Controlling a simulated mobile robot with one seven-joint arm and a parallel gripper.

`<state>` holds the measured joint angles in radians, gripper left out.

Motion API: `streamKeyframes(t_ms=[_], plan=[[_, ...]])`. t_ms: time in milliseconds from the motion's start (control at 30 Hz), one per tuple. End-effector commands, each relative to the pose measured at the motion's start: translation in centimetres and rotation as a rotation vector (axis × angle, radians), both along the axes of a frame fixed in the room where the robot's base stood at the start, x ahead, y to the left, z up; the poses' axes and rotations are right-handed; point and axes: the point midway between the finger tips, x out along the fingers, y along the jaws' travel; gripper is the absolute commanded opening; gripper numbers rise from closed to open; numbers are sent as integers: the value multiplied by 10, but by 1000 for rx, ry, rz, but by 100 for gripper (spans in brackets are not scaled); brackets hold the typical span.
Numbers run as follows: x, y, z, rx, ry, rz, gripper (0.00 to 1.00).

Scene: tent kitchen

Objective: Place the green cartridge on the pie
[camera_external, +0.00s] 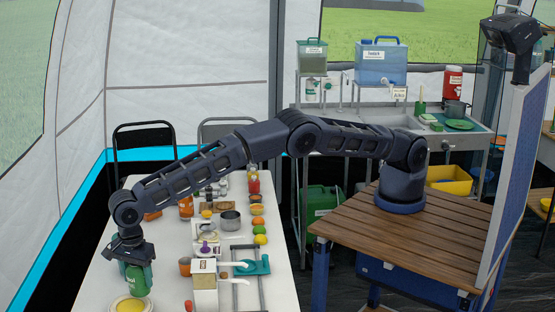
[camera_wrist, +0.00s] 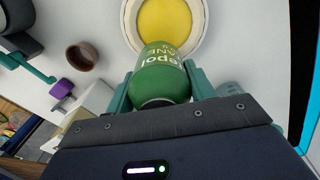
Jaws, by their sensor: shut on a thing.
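My gripper (camera_external: 132,262) is at the end of the extended arm, at the near left of the white table. It is shut on the green cartridge (camera_external: 137,281), which hangs upright below it. In the wrist view the cartridge (camera_wrist: 160,72) sits between my two teal fingers (camera_wrist: 160,90), with white lettering on its side. The pie (camera_external: 130,305) is a yellow round in a pale dish, just below the cartridge at the table's near edge. In the wrist view the pie (camera_wrist: 165,22) lies just beyond the cartridge, which overlaps its lower rim. Whether they touch is unclear.
A white and yellow carton-like box (camera_external: 205,283) and a teal-handled item (camera_external: 252,265) stand right of my gripper. A brown cup (camera_external: 185,265) is close by, also in the wrist view (camera_wrist: 82,56). Pots, fruit and jars crowd the table farther back. The table's left strip is clear.

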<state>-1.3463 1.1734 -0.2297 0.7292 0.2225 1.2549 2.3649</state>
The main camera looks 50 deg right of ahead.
Motion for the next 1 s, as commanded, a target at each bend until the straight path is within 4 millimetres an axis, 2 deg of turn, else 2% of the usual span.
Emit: streamKeyframes(t_ms=[100, 200, 567, 600, 700, 1000], plan=[[0, 0, -19, -3, 1, 0, 25], [0, 0, -27, -1, 1, 0, 25], [0, 0, -30, 0, 1, 0, 25], [0, 0, -31, -1, 1, 0, 56], [0, 0, -31, -1, 1, 0, 75], [0, 0, -30, -1, 1, 0, 76]])
